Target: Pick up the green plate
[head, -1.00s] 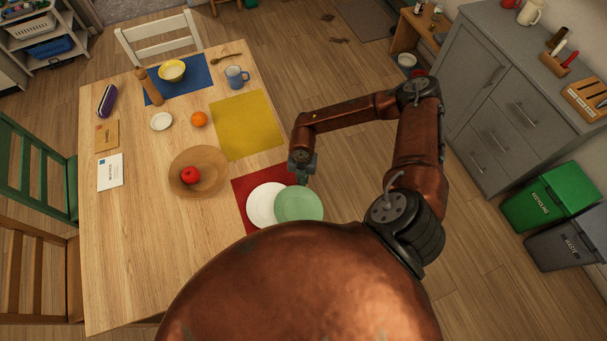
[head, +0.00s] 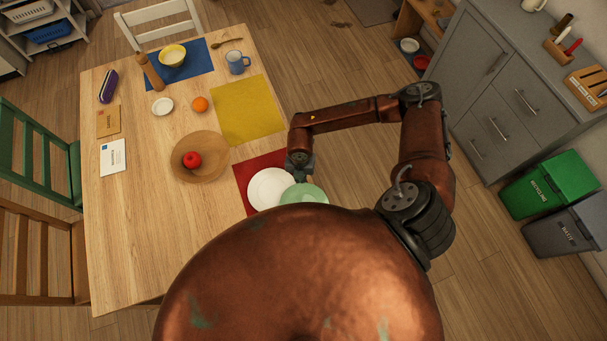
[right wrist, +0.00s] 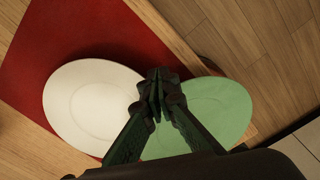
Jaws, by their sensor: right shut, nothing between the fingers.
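The green plate (head: 304,194) lies at the table's near right edge, beside a white plate (head: 269,188). My own body hides its near part in the head view. In the right wrist view the green plate (right wrist: 216,108) shows behind my fingers, and its rim reaches out past the table edge. The white plate (right wrist: 92,104) is to its left. My right gripper (head: 299,172) is over the plates in the head view. In the right wrist view its fingertips (right wrist: 158,88) are together and empty, in front of where the two plates meet. My left gripper is not in view.
A red placemat (head: 244,178) lies under the plates. A wooden bowl (head: 212,170) with a red apple (head: 192,159) stands to the left. A yellow placemat (head: 248,110) is farther back. Floor is open to the right of the table, up to the grey cabinet (head: 488,85).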

